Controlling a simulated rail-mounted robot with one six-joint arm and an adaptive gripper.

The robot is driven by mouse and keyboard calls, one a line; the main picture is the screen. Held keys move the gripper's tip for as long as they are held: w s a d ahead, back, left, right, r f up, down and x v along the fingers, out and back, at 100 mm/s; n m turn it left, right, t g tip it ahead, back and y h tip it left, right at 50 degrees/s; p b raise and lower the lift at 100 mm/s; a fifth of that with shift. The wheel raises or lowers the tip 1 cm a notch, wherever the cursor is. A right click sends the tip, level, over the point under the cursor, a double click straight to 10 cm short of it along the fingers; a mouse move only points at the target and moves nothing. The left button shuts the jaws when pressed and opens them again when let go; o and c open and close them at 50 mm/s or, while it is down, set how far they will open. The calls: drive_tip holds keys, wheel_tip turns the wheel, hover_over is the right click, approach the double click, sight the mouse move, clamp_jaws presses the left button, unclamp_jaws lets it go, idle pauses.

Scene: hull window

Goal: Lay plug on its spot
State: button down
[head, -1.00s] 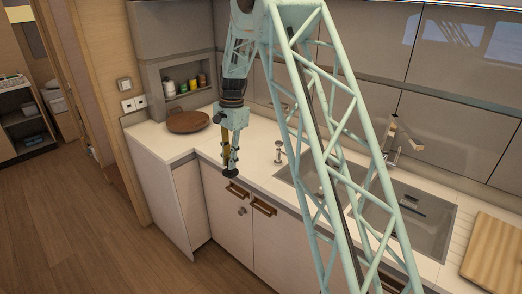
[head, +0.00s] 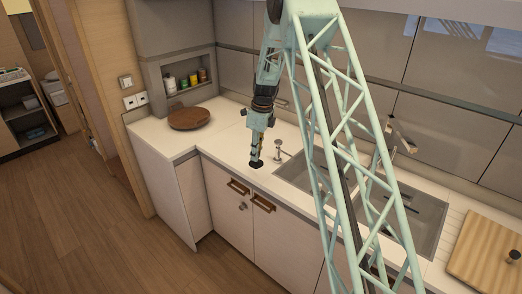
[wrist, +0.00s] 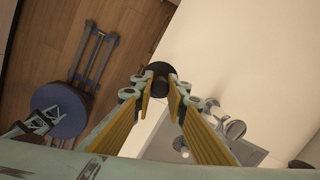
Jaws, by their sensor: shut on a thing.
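The plug (head: 256,164) is a dark round disc with a short stem. My gripper (head: 256,154) is shut on it, pointing down with the disc lowest. In the head view they appear over the white counter near its front edge, left of the sinks. Whether the disc touches the counter is unclear. In the wrist view the plug (wrist: 161,70) sits between the yellow-padded fingertips of my gripper (wrist: 156,88), against the white counter, with the wooden floor to its left. I cannot make out a marked spot for the plug.
A small metal fixture (head: 278,149) stands just right of my gripper, before the left sink (head: 300,172). The right sink (head: 415,213) has a tap (head: 402,138). A cutting board (head: 480,245) with a dark-topped object (head: 514,255) lies far right. A brown round board (head: 189,118) lies left.

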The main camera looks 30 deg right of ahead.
sight(261, 161)
drive_tip(key=shift+w+d+f+m+p, duration=0.15)
drive_tip(key=shift+d+m+p, duration=0.1)
drive_tip(key=shift+d+m, duration=0.45)
drive_tip(key=shift+s+d+f+m+p, duration=0.1)
drive_tip(key=shift+d+m+p, duration=0.15)
drive_tip(key=shift+d+m, duration=0.4)
drive_tip(key=shift+f, duration=0.15)
drive_tip(key=shift+f+b, duration=0.65)
drive_tip(key=shift+f, duration=0.65)
drive_tip(key=shift+f+b, duration=0.4)
drive_tip(key=shift+f, duration=0.65)
idle(1.9)
drive_tip(key=c, duration=2.5)
unclamp_jaws()
drive_tip(key=shift+r, duration=0.1)
drive_tip(key=shift+r+p, duration=1.35)
drive_tip(key=shift+r, duration=1.55)
